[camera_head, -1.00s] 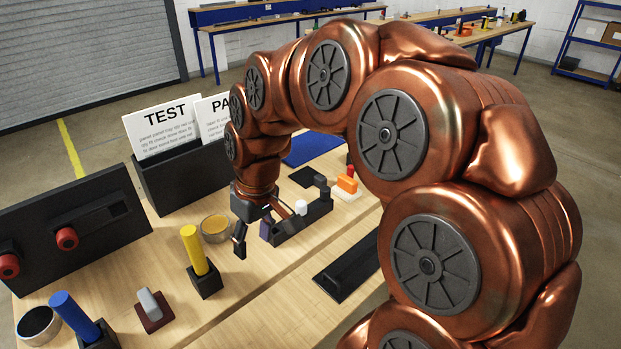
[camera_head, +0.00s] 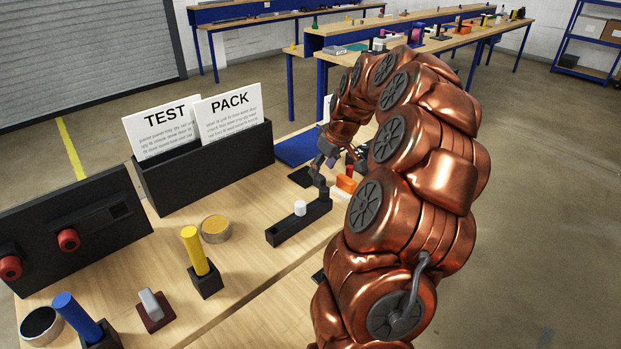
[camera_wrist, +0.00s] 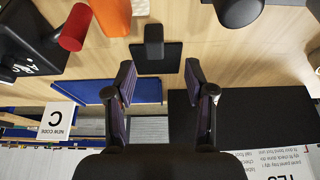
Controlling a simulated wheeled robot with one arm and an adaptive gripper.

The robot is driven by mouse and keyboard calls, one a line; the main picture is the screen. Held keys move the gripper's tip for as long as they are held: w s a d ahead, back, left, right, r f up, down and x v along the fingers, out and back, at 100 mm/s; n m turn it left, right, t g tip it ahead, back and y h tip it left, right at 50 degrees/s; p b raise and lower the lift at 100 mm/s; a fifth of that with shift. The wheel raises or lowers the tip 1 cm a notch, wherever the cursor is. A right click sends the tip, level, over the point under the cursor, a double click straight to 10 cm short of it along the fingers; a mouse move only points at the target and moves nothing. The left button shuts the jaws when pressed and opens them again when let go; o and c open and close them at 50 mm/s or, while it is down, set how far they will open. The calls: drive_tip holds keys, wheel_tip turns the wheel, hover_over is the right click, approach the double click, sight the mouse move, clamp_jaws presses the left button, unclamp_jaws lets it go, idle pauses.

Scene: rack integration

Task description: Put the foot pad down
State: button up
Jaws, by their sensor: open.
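A small dark block (camera_wrist: 154,42), which I take to be the foot pad, appears on a black square mat (camera_wrist: 170,58) in the wrist view. The mat also shows in the head view (camera_head: 299,177). My gripper (camera_wrist: 160,72) is open, its two fingers apart with nothing between their tips. The block lies beyond the fingertips, roughly in line with the gap. In the head view my gripper (camera_head: 324,170) is just above and beside the mat, and the block cannot be made out there.
A long black tray (camera_head: 285,232) with a white peg (camera_head: 300,207) stands in front. An orange part (camera_head: 346,183) is to the right. A blue mat (camera_head: 295,150) lies behind. A black holder (camera_head: 205,180) with TEST and PACK cards stands to the left.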

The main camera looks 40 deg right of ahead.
sight(319, 177)
drive_tip(key=shift+d+p+x, duration=0.2)
drive_tip(key=shift+p+x, duration=0.3)
drive_tip(key=shift+x, duration=0.6)
drive_tip(key=shift+p+x, duration=0.55)
drive_tip(key=shift+x, duration=1.25)
drive_tip(key=shift+d, duration=0.15)
drive_tip(key=shift+c, duration=0.2)
clamp_jaws()
